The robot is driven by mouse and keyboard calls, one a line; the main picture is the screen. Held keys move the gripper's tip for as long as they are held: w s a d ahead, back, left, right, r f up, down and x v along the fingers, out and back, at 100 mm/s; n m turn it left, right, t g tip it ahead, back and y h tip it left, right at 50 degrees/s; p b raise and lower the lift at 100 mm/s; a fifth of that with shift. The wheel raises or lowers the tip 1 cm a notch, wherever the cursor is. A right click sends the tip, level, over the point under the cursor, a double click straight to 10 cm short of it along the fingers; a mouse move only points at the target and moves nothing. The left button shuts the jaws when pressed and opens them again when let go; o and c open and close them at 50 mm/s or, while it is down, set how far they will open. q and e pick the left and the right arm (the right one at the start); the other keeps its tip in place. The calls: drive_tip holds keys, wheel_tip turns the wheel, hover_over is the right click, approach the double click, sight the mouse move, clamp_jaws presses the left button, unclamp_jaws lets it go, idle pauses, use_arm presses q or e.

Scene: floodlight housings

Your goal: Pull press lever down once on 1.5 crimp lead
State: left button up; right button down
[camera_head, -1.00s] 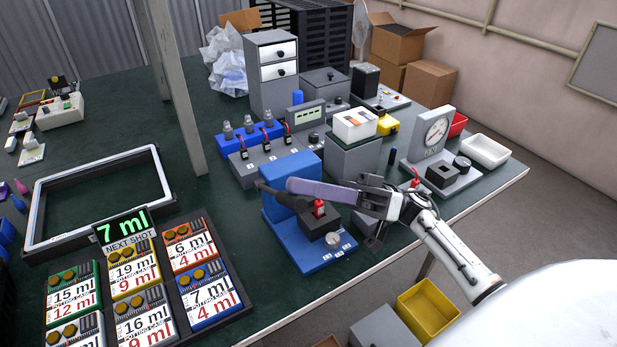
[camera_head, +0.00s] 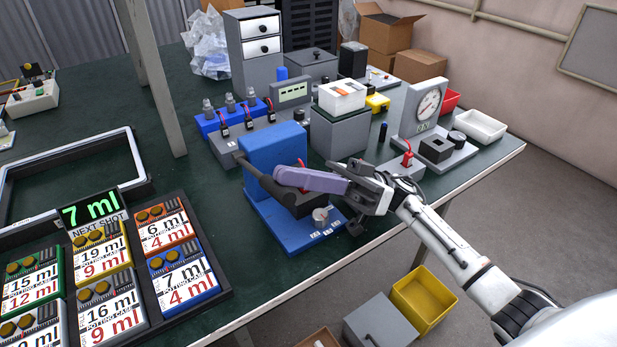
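The press (camera_head: 272,148) is a blue upright block on a blue base (camera_head: 290,232), in the middle of the head view. Its black lever (camera_head: 252,172) runs from the block's left side down toward the front. My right gripper (camera_head: 300,179) reaches in from the right, with its long purple-grey front part lying across the black lever and block. I cannot tell contact, or whether the fingers are apart. A bit of red (camera_head: 301,162) shows just behind the gripper; most of the crimp lead is hidden. A small round knob (camera_head: 320,214) is on the base. My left gripper is out of view.
Right of the press stand a grey box with a white tray (camera_head: 342,96) on top and a dial gauge (camera_head: 428,104). Behind is a row of red leads on a grey block (camera_head: 240,142). Potting case cards (camera_head: 182,275) lie left. The table edge is close in front.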

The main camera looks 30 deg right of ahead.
wheel_tip(320, 180, up, 10)
drive_tip(key=p, duration=0.1)
drive_tip(key=shift+p, duration=0.35)
